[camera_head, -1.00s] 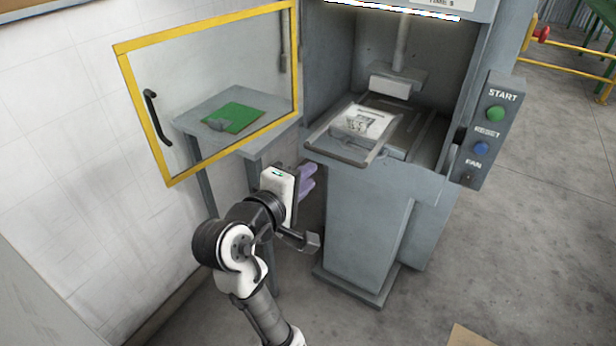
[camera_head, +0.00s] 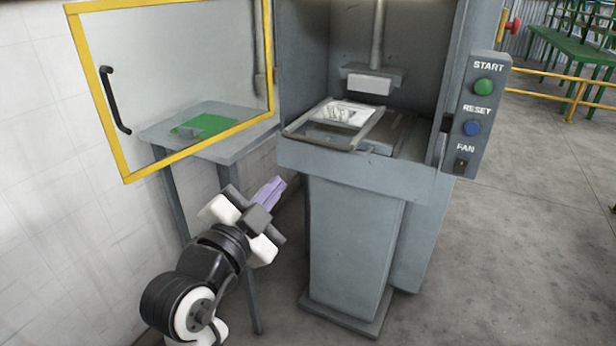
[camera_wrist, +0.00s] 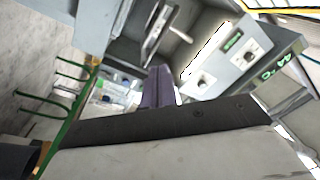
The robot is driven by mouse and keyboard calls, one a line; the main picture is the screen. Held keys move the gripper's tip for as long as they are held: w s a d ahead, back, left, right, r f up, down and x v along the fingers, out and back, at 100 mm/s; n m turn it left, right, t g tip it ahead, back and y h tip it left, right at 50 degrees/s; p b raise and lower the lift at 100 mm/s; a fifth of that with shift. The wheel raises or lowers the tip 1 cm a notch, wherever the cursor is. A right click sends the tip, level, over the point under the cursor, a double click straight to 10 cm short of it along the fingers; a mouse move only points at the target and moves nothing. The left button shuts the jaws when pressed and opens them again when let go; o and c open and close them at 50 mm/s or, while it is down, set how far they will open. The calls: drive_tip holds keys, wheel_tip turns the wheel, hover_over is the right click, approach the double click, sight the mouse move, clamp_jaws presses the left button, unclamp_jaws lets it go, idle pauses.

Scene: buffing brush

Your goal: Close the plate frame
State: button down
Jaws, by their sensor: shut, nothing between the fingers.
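The plate frame (camera_head: 375,124) is a grey metal frame at the front of the machine's open chamber. A pale plate with dark marks (camera_head: 343,112) lies at it; I cannot tell from here whether the frame is fully down. My gripper (camera_head: 279,183) is shut and empty, its purple fingers pointing up and right. It is in front of the machine, left of and lower than the plate frame, and apart from it. In the wrist view the shut fingers (camera_wrist: 160,82) point toward the tilted machine.
The yellow-edged clear door (camera_head: 108,100) with a black handle stands open on the left. Behind it is a grey table (camera_head: 225,150) with a green mat. A press head (camera_head: 370,83) hangs over the chamber. The control panel (camera_head: 473,120) is on the right.

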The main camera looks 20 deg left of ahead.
drive_tip(key=f+m+b, duration=0.2)
drive_tip(key=m, duration=0.3)
drive_tip(key=m+t+p, duration=0.1)
drive_tip(key=m+p, duration=0.2)
drive_tip(key=m, duration=0.1)
approach(317, 144)
drive_tip(key=w, duration=0.3)
drive_tip(key=w+r, duration=0.1)
drive_tip(key=w, duration=0.2)
drive_tip(key=shift+w+r, duration=0.1)
drive_tip(key=shift+w, duration=0.3)
drive_tip(key=w+b, duration=0.3)
drive_tip(key=w, duration=0.5)
drive_tip(key=shift+w, duration=0.3)
drive_tip(key=shift+d, duration=0.15)
